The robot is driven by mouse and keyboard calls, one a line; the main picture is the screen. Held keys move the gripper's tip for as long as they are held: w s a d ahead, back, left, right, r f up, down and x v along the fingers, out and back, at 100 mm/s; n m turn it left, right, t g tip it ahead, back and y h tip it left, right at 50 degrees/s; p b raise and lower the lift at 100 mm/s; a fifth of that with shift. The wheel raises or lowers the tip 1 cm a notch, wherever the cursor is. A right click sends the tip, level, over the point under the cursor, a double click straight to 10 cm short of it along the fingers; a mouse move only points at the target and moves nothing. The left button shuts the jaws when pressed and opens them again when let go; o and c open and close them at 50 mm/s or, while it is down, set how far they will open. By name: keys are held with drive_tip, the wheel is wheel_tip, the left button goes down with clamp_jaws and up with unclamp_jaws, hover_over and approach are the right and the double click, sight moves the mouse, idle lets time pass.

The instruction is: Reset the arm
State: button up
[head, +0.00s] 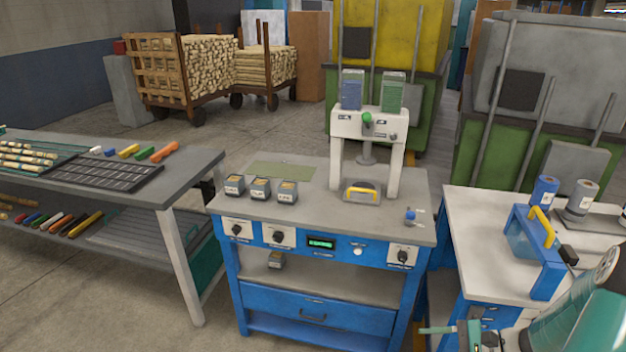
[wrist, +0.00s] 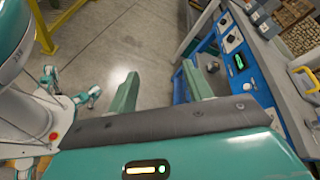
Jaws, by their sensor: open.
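My gripper (wrist: 160,76) shows in the wrist view with its two green fingers spread apart and nothing between them. Behind the fingers is bare concrete floor. In the head view part of my gripper (head: 440,331) shows low at the bottom right, in front of the blue workbench (head: 300,322). Much of my arm is cut off by the picture's right edge. My gripper appears apart from the benches and touches nothing that I can see.
The workbench carries a white press (head: 369,124) and small boxes (head: 260,189). A grey table (head: 190,165) stands left. A white-topped bench (head: 480,215) with a blue yellow-handled fixture (head: 535,245) stands right, near my arm. Wood carts (head: 185,75) are behind.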

drive_tip(key=s+a+r+n+h, duration=0.5)
drive_tip(key=a+r+n+h, duration=0.1)
drive_tip(key=r, duration=0.5)
drive_tip(key=s+a+r+n+h, duration=0.5)
drive_tip(key=a+r+n+h, duration=0.1)
drive_tip(key=r, duration=0.4)
drive_tip(key=n+h, duration=0.1)
drive_tip(key=n, duration=0.1)
drive_tip(key=shift+a+r+n+t, duration=0.2)
drive_tip(key=shift+r+n+t, duration=0.1)
drive_tip(key=shift+r+t, duration=0.1)
